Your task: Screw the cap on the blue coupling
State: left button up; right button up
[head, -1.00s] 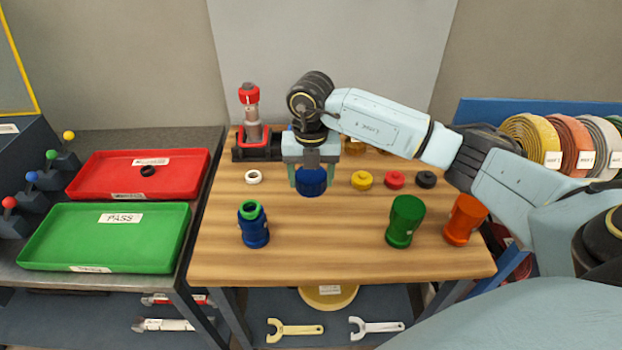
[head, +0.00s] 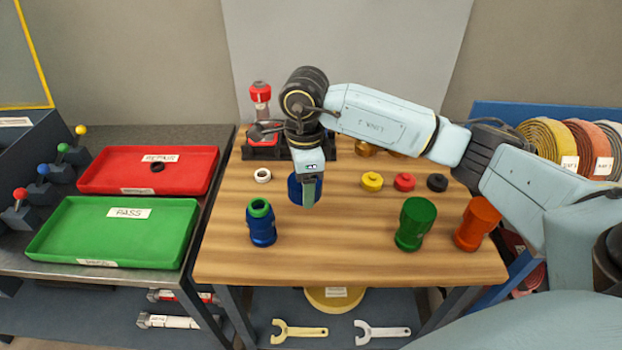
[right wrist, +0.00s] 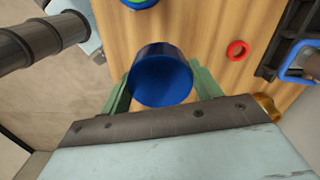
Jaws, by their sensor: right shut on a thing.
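The blue coupling (head: 262,228) stands upright on the left of the wooden table, a green ring (head: 260,207) around its open top. Part of it shows at the top edge of the right wrist view (right wrist: 138,3). My right gripper (head: 308,192) is shut on the blue cap (head: 294,189), to the right of and behind the coupling, apart from it. In the right wrist view the cap (right wrist: 160,78) sits between the two green fingers. In the head view the near finger hides part of the cap. I cannot tell its height above the table. My left gripper is not in view.
A white ring (head: 263,176) lies behind the coupling. Green (head: 416,224) and orange (head: 477,223) couplings stand front right. Red (head: 115,187) and green (head: 62,251) trays lie left.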

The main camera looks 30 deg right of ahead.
jog(key=n, duration=0.3)
jog(key=a+n, duration=0.1)
jog(key=n, duration=0.1)
jog(key=shift+s+r, duration=0.25)
jog(key=shift+s, duration=0.1)
jog(key=n, duration=0.3)
jog(key=a+n, duration=0.1)
jog(key=n, duration=0.1)
jog(key=shift+s+r+b, duration=0.2)
jog(key=shift+s+b, duration=0.1)
jog(key=shift+s, duration=0.1)
jog(key=n, duration=0.4)
jog(key=s+a+n, duration=0.1)
jog(key=n, duration=0.3)
jog(key=s+a+n, duration=0.1)
jog(key=n, duration=0.2)
jog(key=shift+r+n, duration=0.4)
jog(key=shift+w, duration=0.1)
